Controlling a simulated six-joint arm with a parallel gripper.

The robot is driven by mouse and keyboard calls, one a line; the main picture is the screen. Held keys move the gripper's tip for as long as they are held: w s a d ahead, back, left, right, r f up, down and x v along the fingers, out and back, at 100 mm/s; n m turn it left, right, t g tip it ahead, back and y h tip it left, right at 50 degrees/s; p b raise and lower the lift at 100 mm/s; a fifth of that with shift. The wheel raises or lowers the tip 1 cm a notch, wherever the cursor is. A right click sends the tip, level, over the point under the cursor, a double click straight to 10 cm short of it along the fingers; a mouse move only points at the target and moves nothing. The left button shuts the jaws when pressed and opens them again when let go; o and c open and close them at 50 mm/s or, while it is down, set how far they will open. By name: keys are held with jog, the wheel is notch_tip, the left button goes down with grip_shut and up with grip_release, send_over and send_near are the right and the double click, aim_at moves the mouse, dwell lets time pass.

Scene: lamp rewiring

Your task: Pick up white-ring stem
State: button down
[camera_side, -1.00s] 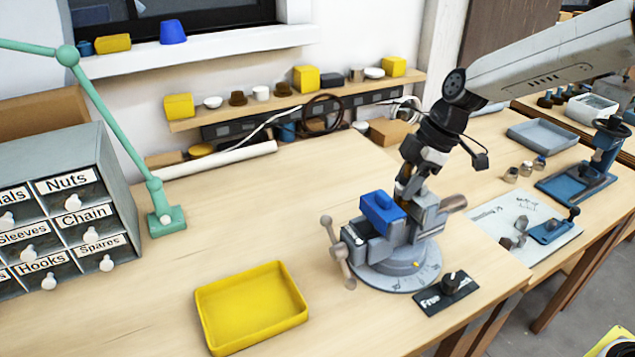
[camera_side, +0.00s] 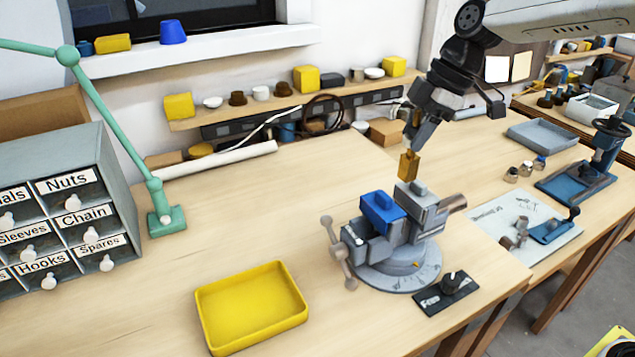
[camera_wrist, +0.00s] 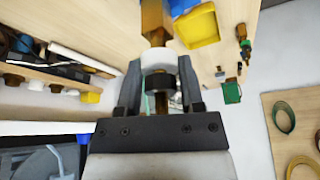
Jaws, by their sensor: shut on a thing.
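My gripper (camera_side: 413,135) is shut on the white-ring stem (camera_side: 409,164) and holds it above the grey vise (camera_side: 430,218), apart from it. The stem's brass block hangs below the fingers. In the wrist view my gripper (camera_wrist: 160,83) has a finger on each side of the stem (camera_wrist: 155,24). The white ring (camera_wrist: 160,60) sits between brass block and fingertips, with a dark collar behind it.
A yellow tray (camera_side: 203,315) lies left of the vise. A black labelled plate with a knob (camera_side: 446,294) is at its front right. A drawer cabinet (camera_side: 60,215) and green lamp arm (camera_side: 120,140) stand left. The middle of the bench is clear.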

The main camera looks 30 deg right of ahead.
jog(key=shift+r, duration=0.3)
dwell(0.4)
